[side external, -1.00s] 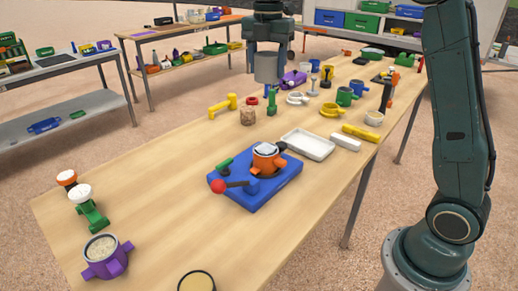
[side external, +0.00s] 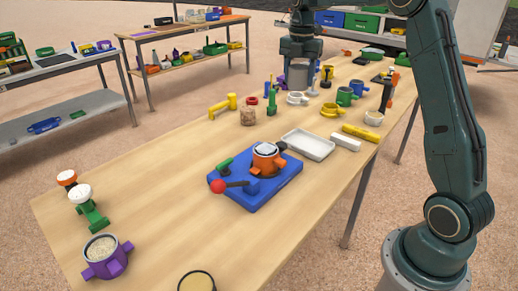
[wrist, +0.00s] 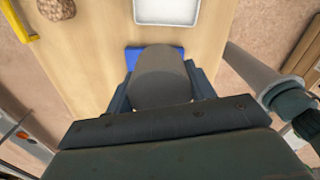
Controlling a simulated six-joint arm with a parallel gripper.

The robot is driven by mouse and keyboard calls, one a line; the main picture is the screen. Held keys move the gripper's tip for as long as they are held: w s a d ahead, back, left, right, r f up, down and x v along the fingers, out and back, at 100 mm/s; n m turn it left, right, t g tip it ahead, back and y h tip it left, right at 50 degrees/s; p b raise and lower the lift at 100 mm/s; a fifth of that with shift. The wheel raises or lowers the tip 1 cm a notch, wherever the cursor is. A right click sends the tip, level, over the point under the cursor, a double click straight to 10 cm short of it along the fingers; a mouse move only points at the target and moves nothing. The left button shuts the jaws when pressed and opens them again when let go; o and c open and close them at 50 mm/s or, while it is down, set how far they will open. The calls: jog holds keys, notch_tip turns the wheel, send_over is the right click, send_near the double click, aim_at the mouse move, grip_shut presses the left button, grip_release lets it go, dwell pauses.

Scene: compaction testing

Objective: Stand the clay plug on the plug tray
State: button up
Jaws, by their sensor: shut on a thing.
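The clay plug, a plain grey cylinder (side external: 298,75), hangs below my gripper (side external: 300,58), high in the side view. In the wrist view the plug (wrist: 162,78) sits between my two fingers, and my gripper (wrist: 162,90) is shut on it. The plug looks about upright in the side view. The plug tray, a shallow white tray with a raised rim (side external: 308,146), lies on the wooden table to the right of the blue press base. Its bare floor shows in the wrist view (wrist: 167,12), ahead of the plug and apart from it. No plug stands on the tray.
A blue press base (side external: 262,193) with an orange cup (side external: 267,158) and red-knobbed lever stands near the tray. A white block (side external: 346,142) and yellow bar (side external: 360,132) lie right of the tray. The table's left middle is clear.

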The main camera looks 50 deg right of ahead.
send_over(307, 146)
notch_tip(307, 146, down, 3)
notch_tip(307, 146, down, 20)
jog(key=shift+d+f, duration=0.1)
dwell(1.1)
jog(key=o, duration=1.2)
jog(key=shift+f, duration=0.1)
jog(key=shift+o, duration=0.2)
notch_tip(307, 146, up, 12)
jog(key=shift+r, duration=0.2)
dwell(0.3)
